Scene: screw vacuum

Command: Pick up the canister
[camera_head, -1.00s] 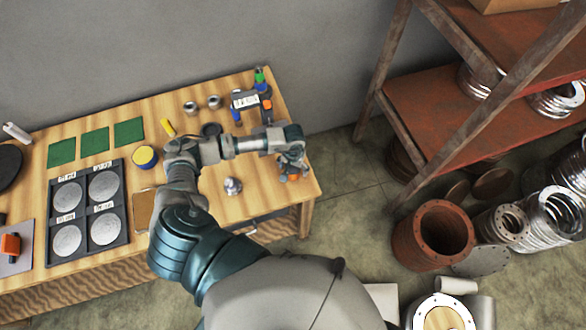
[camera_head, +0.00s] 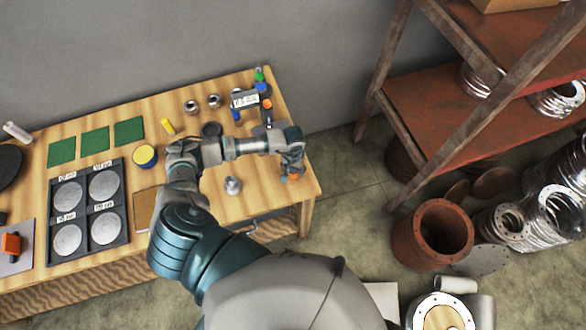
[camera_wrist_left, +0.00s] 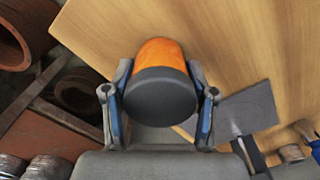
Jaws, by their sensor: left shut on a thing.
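The canister (camera_wrist_left: 160,62) is orange with a dark grey rounded end. In the left wrist view it sits between the two fingers of my left gripper (camera_wrist_left: 160,100), which is shut on its sides. In the head view my left gripper (camera_head: 292,170) is at the right end of the wooden table (camera_head: 262,205), and only a small orange bit of the canister shows below it. The gripper hides most of it there, and I cannot tell whether it touches the table. My right gripper is not in view.
A stand with blue and orange parts (camera_head: 245,100) is behind the gripper. A small silver piece (camera_head: 232,186) lies left of it. A black tray with round discs (camera_head: 88,212) is further left. A rusty shelf (camera_head: 440,110) and a brown pipe flange (camera_head: 433,234) stand right.

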